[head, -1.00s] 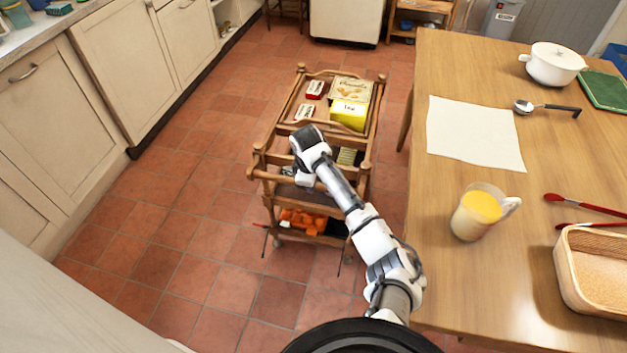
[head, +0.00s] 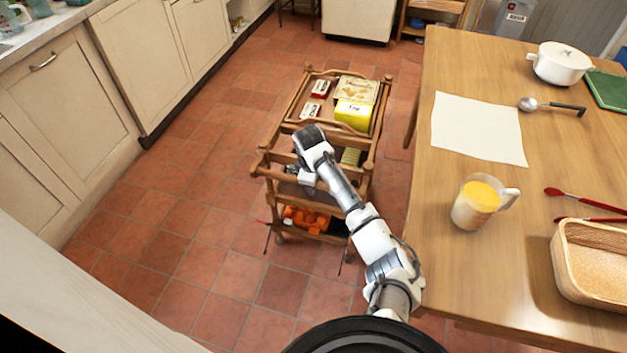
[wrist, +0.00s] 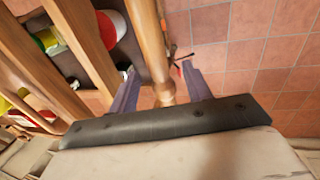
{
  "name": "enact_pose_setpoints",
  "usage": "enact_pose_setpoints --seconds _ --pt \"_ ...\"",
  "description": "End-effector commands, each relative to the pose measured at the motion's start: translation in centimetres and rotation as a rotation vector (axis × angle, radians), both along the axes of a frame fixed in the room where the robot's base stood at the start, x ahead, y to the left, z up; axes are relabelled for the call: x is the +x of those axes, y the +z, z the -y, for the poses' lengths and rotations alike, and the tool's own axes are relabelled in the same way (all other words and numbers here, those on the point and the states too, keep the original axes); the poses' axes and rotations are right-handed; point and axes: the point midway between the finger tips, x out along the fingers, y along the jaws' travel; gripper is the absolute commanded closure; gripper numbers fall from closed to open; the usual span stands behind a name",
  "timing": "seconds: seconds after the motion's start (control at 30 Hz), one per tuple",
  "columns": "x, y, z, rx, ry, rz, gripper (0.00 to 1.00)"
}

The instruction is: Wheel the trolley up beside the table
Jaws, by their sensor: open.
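The wooden trolley (head: 288,108) stands upright on the tiled floor, left of the wooden table (head: 455,265). A narrow strip of floor shows between them. In the head view, my gripper (head: 303,172) is at the trolley's near end, over its handle end; the fingers are largely hidden by my wrist. In the wrist view, my gripper's two fingers (wrist: 160,88) are apart, one on each side of a turned wooden bar of the trolley (wrist: 151,40). The fingers look open; contact with the bar is unclear.
The trolley carries a yellow box (head: 352,115), a tin box (head: 356,90), small red packs (head: 320,88) and orange items (head: 305,220) below. Cream cabinets (head: 135,60) line the left; floor between is clear.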

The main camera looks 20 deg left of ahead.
Motion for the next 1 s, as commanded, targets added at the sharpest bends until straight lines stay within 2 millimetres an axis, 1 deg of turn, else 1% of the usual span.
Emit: enact_pose_setpoints --seconds 0.17,0.27,0.37,0.6,0.7,0.83,1.0 --pt "-0.1 0.2 0.0 0.000 0.000 -0.001 0.51" --pt "-0.2 1.0 -0.1 0.002 0.001 0.001 0.51" --pt "-0.5 2.7 0.0 0.003 0.002 0.002 0.51" --pt "-1.6 8.2 0.2 0.002 0.001 0.004 0.51" --pt "-2.0 10.2 0.2 0.002 0.002 0.003 0.51" --pt "-2.4 12.1 0.3 0.001 0.001 0.002 0.51" --pt "-2.6 13.4 0.4 0.000 0.000 0.000 0.51"
